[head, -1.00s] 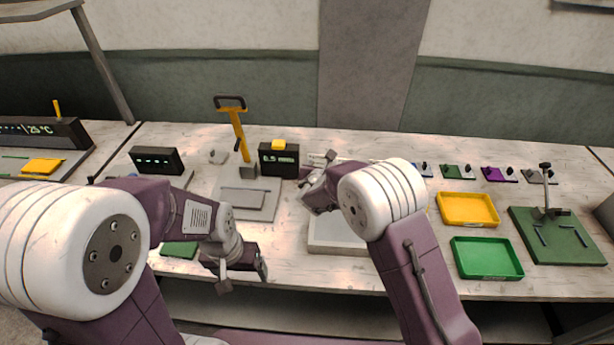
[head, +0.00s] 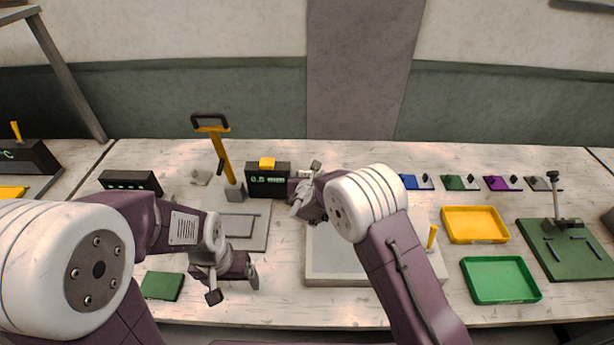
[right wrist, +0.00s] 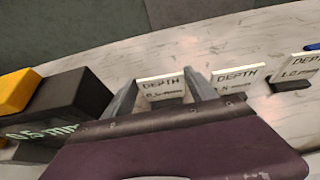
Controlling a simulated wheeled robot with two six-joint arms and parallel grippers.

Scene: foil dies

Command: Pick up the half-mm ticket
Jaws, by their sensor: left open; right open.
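In the right wrist view a white ticket (right wrist: 163,86) reads "DEPTH" with a partly covered line that looks like "0.5 mm". It stands between the two grey fingers of my right gripper (right wrist: 160,92), which is open around it. I cannot tell whether either finger touches it. In the head view my right gripper (head: 304,181) is just right of the black display box (head: 268,187), and the ticket is hidden behind it. My left gripper (head: 234,280) is open and empty over the front of the table.
Right of the ticket stand another DEPTH ticket (right wrist: 238,77) and a "1.0 mm" one (right wrist: 300,66). The display box reads 0.5 mm and has a yellow block (head: 267,162) on top. A lever press (head: 222,160), a pale tray (head: 335,280), a yellow tray (head: 474,240) and a green tray (head: 500,301) are nearby.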

